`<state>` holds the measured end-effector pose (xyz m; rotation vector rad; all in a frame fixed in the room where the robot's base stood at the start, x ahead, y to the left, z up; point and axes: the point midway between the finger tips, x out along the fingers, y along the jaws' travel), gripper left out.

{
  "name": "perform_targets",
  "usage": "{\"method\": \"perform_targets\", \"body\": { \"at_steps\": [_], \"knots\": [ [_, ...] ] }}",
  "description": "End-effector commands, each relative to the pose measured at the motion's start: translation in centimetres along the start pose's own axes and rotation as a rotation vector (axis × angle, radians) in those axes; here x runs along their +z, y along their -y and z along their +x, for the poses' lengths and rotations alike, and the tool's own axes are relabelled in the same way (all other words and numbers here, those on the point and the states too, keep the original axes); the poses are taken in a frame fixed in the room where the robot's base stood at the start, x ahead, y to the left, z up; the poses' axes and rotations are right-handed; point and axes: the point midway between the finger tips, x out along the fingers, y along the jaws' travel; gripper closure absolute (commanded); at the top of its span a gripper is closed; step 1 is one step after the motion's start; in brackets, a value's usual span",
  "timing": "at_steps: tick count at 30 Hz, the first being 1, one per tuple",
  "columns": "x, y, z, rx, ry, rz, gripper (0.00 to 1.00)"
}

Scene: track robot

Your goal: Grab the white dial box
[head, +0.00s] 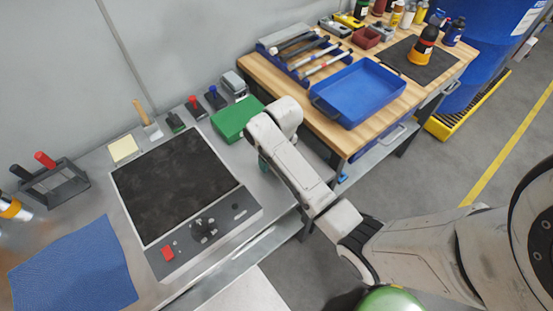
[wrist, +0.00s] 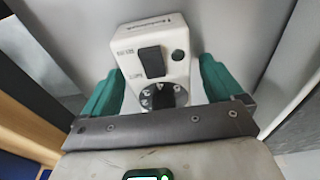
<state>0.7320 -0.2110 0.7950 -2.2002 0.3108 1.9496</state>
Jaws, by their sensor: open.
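The white dial box (wrist: 174,45) is in the middle of the wrist view. It has a black rocker switch, a round dark button and a dial at its near end. My gripper (wrist: 159,80) is open, with one teal finger on each side of the box. In the head view my gripper (head: 263,163) points down at the bench's right end, mostly behind my arm. The box is hidden there.
A green box (head: 236,119) lies just left of my wrist. A dark-topped hotplate unit (head: 172,184) fills the middle of the metal bench. A wooden table with a blue tray (head: 358,91) stands to the right, across a narrow gap. A blue mat (head: 72,268) lies front left.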

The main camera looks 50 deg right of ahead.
Motion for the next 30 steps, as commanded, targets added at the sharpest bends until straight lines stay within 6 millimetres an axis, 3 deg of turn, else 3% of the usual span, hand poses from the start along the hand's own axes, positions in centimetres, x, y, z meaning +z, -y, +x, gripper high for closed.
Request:
{"method": "perform_targets", "body": {
  "at_steps": [2, 20, 30],
  "knots": [
    [0.00, 0.01, -0.01, 0.000, 0.000, 0.000, 0.12],
    [0.00, 0.03, -0.04, 0.000, 0.000, -0.001, 0.69],
    [-0.12, 0.03, -0.36, 0.000, -0.002, -0.001, 0.71]
  ]
}}
